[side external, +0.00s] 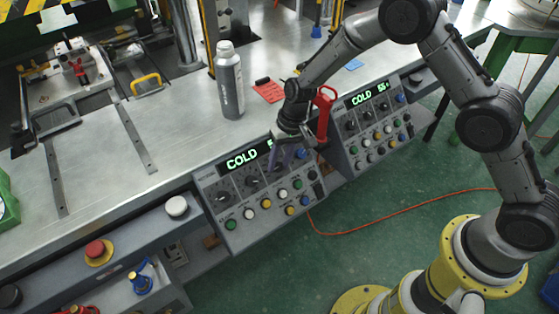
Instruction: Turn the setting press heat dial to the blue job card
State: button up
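Two grey control panels are set along the bench front. The left panel (239,190) has a green display reading "COLD" and a part-hidden number. The right panel (377,150) has a display reading "COLD 55c". Each carries a row of dark dials, such as a left-panel dial (251,181) and a right-panel dial (367,116). I cannot tell which is the heat dial. A small blue card (354,64) lies on the bench behind the panels. My gripper (298,155) points down over the right end of the left panel, partly hiding it; its finger opening is unclear.
A red handle (325,113) rises between the panels, close beside my wrist. A red stop button (96,249) is at lower left.

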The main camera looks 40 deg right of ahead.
grip_shut()
